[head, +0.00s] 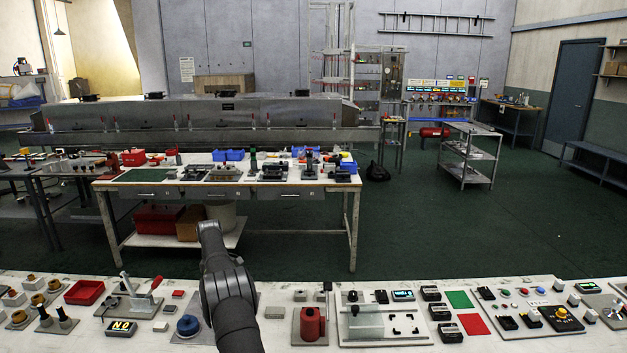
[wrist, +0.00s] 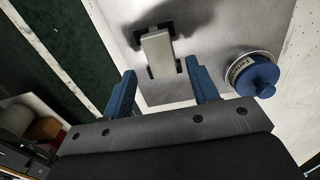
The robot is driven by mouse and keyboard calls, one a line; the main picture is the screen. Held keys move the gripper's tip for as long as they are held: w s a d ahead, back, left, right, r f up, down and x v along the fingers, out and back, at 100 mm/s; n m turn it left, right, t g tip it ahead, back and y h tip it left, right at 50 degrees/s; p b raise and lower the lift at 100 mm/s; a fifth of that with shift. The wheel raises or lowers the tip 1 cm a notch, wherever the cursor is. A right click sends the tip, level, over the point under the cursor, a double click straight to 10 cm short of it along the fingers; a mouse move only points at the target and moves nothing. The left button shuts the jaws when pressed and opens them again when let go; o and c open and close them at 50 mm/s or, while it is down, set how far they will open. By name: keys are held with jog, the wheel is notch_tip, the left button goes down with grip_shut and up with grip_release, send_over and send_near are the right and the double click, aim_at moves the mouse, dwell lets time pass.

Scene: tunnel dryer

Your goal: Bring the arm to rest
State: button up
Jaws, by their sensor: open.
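My gripper (wrist: 160,66) shows in the wrist view with its two blue fingers spread apart and nothing held. A pale upright block or lever (wrist: 158,52) on a metal plate (wrist: 215,25) shows between and beyond the fingertips; I cannot tell the exact gap. A blue round knob (wrist: 256,76) with a labelled collar is to the right of the fingers. In the head view my dark arm (head: 230,300) reaches over the front bench, and its gripper is hidden behind the arm. The blue knob (head: 188,326) is just left of the arm there.
The front bench (head: 262,284) is crowded with controls. Open green floor (head: 430,240) lies beyond.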

jog(key=shift+f, duration=0.55)
notch_tip(320, 180, down, 3)
jog(key=shift+r, duration=0.15)
notch_tip(320, 180, up, 11)
notch_tip(320, 180, down, 12)
jog(key=shift+r, duration=0.25)
jog(key=r, duration=0.5)
jog(key=shift+d, duration=0.25)
jog(key=s+d+r, duration=0.2)
jog(key=d+r, duration=0.5)
jog(key=d, duration=0.4)
send_near(278, 299)
notch_tip(278, 299, down, 6)
jog(key=shift+f, duration=0.2)
jog(key=r, duration=0.3)
jog(key=shift+w+r, duration=0.15)
jog(key=shift+w, duration=0.05)
jog(key=shift+r, duration=0.75)
